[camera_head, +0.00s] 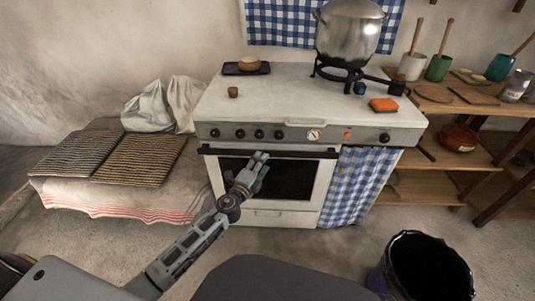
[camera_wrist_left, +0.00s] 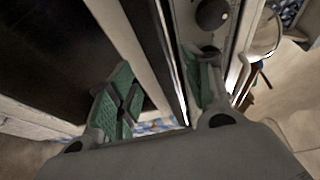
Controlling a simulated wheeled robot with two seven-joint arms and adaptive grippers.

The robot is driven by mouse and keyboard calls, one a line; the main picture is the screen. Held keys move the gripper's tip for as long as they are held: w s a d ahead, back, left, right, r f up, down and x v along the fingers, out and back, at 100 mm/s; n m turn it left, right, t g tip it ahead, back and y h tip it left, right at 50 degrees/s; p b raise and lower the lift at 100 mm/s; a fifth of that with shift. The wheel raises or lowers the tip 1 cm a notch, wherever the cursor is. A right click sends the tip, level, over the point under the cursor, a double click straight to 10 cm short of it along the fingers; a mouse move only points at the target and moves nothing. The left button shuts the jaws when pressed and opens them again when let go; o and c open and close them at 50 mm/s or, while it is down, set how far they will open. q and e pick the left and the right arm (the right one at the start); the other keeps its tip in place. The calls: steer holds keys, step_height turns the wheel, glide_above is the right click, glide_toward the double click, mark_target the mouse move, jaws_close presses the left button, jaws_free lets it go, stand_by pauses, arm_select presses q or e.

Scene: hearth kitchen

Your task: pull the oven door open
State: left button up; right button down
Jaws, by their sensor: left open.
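The oven door (camera_head: 308,179) is white-framed with a dark window and looks shut at the front of the white stove. A dark handle bar (camera_head: 310,154) runs along its top edge. My left gripper (camera_head: 260,163) is at the handle, near the middle of the door. In the left wrist view its two green-padded fingers (camera_wrist_left: 165,95) are spread apart. The dark handle bar (camera_wrist_left: 162,50) runs between them in that view. I cannot tell whether either finger touches the bar. The dark window (camera_wrist_left: 50,50) fills the left of that view. My right gripper is not in view.
Knobs (camera_head: 259,134) line the panel above the handle. A steel pot (camera_head: 349,35) stands on a burner on the stove top. A checked curtain (camera_head: 357,180) hangs right of the door, and a black bucket (camera_head: 385,270) stands on the floor. Floor before the oven is clear.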

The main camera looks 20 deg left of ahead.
arm_select(q)
steer(key=shift+w+d, duration=0.15)
steer(key=shift+w, duration=0.9)
steer(key=shift+w+d, duration=0.2)
steer(key=shift+w, duration=0.9)
steer(key=shift+w+d, duration=0.15)
steer(key=shift+w, duration=0.9)
steer(key=shift+c, duration=0.3)
jaws_close()
